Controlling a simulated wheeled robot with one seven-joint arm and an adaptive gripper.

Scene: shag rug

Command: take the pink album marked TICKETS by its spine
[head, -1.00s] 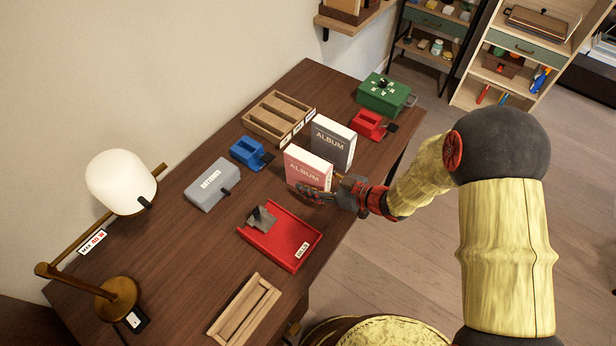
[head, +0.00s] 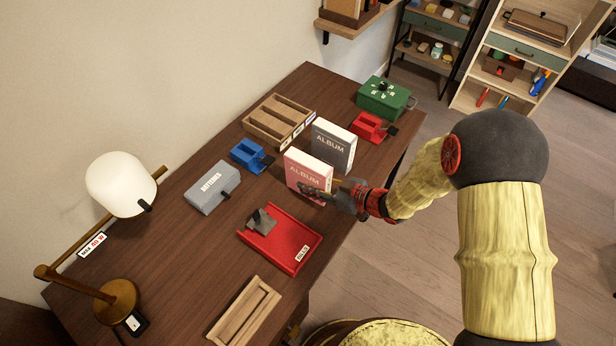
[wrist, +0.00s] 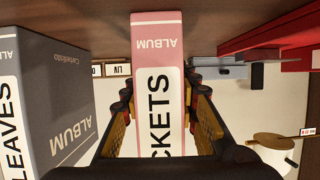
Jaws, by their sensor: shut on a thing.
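The pink album (head: 305,168) stands upright on the dark wooden desk, to the left of and in front of a grey album (head: 333,146). In the wrist view its pink spine (wrist: 157,40) faces me, with the label partly readable as "CKETS"; the rest of the word is hidden by my gripper. My gripper (head: 318,192) is at the lower part of the spine. In the wrist view my gripper (wrist: 159,112) has one finger on each side of the spine and is shut on it.
The grey album marked LEAVES (wrist: 60,95) stands close beside my gripper. A red tray (head: 280,236) lies in front, with a red holder (head: 369,125) and green box (head: 383,96) behind. A grey batteries box (head: 212,188) and blue holder (head: 248,154) are to the left.

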